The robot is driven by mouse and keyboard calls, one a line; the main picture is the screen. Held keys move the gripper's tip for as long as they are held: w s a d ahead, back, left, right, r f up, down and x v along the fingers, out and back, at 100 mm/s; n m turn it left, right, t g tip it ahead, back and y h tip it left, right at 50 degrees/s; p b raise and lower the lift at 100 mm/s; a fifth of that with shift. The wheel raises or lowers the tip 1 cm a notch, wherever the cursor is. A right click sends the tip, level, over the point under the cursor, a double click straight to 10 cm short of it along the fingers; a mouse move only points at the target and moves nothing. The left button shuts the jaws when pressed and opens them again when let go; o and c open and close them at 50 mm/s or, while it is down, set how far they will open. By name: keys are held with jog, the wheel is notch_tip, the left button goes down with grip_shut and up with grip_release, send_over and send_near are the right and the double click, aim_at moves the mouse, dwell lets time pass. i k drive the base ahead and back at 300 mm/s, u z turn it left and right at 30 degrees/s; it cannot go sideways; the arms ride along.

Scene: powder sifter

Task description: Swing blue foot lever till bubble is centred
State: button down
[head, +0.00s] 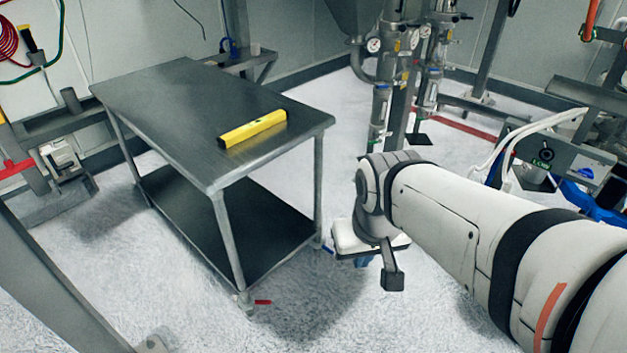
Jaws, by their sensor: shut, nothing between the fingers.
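A yellow spirit level (253,129) lies on top of the grey metal table (165,92); its bubble is too small to read. A small blue lever (328,249) shows low at the foot of the table's right front leg. A red lever (263,302) sticks out at the foot of the nearest leg. My gripper (362,262) is low, just right of the blue lever, pointing down. It is shut and empty.
The table has a dark lower shelf (215,225). Pipes with gauges (380,95) stand behind my arm. A grey frame with blue parts (597,205) is at the right. The pale floor in front of the table is clear.

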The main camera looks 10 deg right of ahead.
aim_at(321, 244)
jog(key=u, duration=0.05)
jog(key=i, duration=1)
jog(key=z, duration=0.05)
